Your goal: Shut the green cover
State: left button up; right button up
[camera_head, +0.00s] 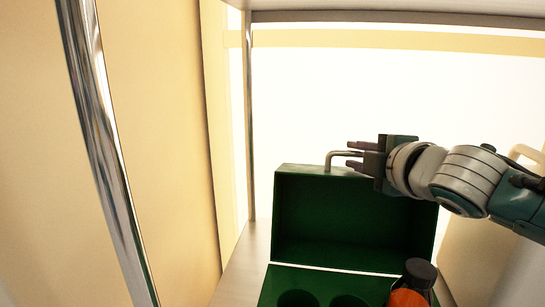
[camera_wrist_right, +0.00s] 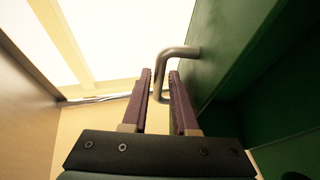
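The green cover (camera_head: 345,220) stands raised at the back of a green box (camera_head: 325,277) in the head view. A bent metal handle (camera_head: 329,160) sticks out from its top edge; it also shows in the wrist view (camera_wrist_right: 178,53). My right gripper (camera_head: 352,154) reaches in from the right at the cover's top edge. Its two purple fingers are apart, with part of the handle between them and gaps visible beside it in the wrist view (camera_wrist_right: 160,75). My left gripper is not in view.
An orange bottle with a dark cap (camera_head: 419,274) stands at the box's front right. Round dark holes show in the box's top. A shelf board (camera_head: 400,17) runs overhead, and a metal post (camera_head: 100,130) stands at left.

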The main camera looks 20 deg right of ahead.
jog(key=shift+w, duration=0.5)
jog(key=shift+f, duration=0.1)
grip_shut()
dwell(1.1)
